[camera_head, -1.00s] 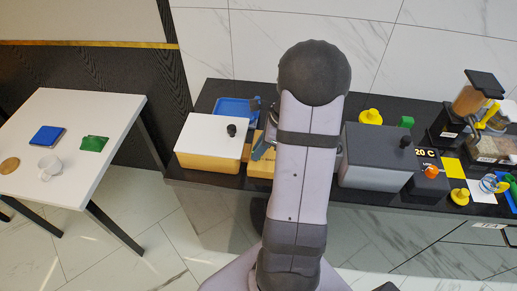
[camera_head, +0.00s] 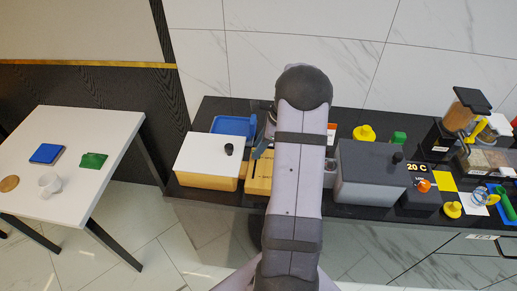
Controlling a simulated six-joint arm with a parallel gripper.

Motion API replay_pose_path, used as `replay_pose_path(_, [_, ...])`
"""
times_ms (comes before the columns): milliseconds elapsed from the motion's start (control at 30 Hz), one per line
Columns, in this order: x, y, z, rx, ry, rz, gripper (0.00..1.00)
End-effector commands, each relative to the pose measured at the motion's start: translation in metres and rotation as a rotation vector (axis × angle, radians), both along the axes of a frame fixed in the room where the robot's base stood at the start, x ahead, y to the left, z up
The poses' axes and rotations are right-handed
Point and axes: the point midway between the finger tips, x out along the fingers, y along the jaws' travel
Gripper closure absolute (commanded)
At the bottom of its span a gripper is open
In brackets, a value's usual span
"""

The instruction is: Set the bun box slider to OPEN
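No slider marked OPEN can be made out, and I cannot tell which box is the bun box. A box with a white lid, tan body and black knob (camera_head: 207,156) stands at the counter's left. A dark grey box with a black knob (camera_head: 372,178) stands right of my arm. A wooden block (camera_head: 258,178) with a dark slot lies between them, partly behind my arm. Dark grey parts, seemingly of my gripper (camera_head: 263,143), show at my arm's left edge above this block. My arm hides the rest, so the fingers' opening and any contact are unclear.
A blue tray (camera_head: 233,125) lies behind the white-lidded box. Right of the grey box are a "20 C" display (camera_head: 417,167), an orange knob (camera_head: 424,186), yellow items and a dispenser (camera_head: 462,115). A white table (camera_head: 75,145) with a mug (camera_head: 49,184) stands apart at left.

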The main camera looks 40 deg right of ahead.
Motion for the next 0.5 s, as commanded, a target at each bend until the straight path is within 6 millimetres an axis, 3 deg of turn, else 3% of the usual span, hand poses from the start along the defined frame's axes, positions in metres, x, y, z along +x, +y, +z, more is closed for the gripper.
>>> replay_pose_path(333, [-0.002,0.001,-0.001,0.005,0.005,0.002,0.64])
replay_pose_path(500, [-0.005,-0.002,0.009,0.003,0.003,0.002,0.64])
